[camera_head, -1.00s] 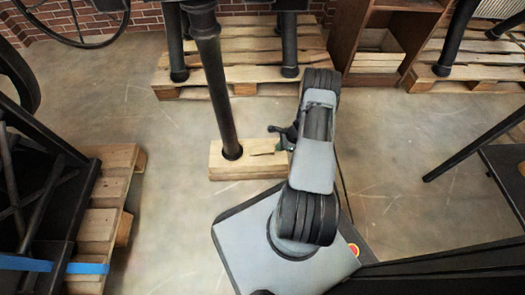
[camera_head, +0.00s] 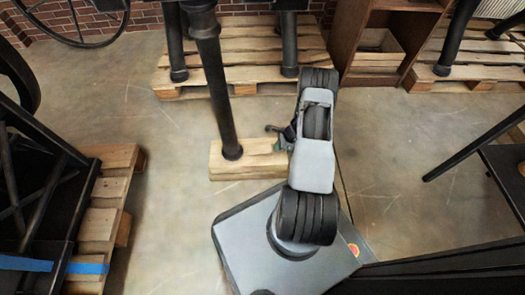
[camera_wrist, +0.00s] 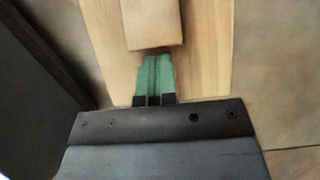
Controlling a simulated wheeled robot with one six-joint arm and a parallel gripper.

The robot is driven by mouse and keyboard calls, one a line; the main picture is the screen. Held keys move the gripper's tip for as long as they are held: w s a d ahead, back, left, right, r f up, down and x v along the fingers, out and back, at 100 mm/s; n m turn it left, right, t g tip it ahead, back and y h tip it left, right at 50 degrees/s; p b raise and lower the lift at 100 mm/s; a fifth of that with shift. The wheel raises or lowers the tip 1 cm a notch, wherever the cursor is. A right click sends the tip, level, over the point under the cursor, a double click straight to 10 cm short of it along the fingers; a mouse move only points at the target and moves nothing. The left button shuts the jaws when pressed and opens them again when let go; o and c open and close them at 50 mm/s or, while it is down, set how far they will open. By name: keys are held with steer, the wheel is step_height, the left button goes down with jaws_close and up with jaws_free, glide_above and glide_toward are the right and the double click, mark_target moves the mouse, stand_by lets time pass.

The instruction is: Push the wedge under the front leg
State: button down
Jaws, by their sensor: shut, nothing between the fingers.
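The front leg (camera_head: 216,90) is a dark round post standing on a pale wooden block (camera_head: 222,171). The wedge (camera_wrist: 152,22) is a pale wooden piece lying on top of the block in the wrist view. Its near end faces my fingertips; its far end is outside that view. In the head view it blends into the block. My gripper (camera_wrist: 157,58) has green fingers closed together, with nothing between them. The tips are right at the wedge's near end; I cannot tell whether they touch. In the head view my gripper (camera_head: 280,147) is over the block's right end, partly hidden by my arm.
Wooden pallets (camera_head: 108,205) with dark machinery stand at the left. More pallets (camera_head: 200,92) and a brown wooden cabinet (camera_head: 350,45) stand behind. Dark table legs (camera_head: 470,148) are at the right. The concrete floor around the block is clear.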

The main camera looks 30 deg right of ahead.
mark_target(270, 148)
steer(key=shift+w+a, duration=0.25)
steer(key=shift+a, duration=0.25)
steer(key=shift+w+a, duration=0.1)
steer(key=shift+a, duration=0.15)
stand_by(0.3)
steer(key=shift+w+a, duration=0.35)
steer(key=shift+a, duration=0.4)
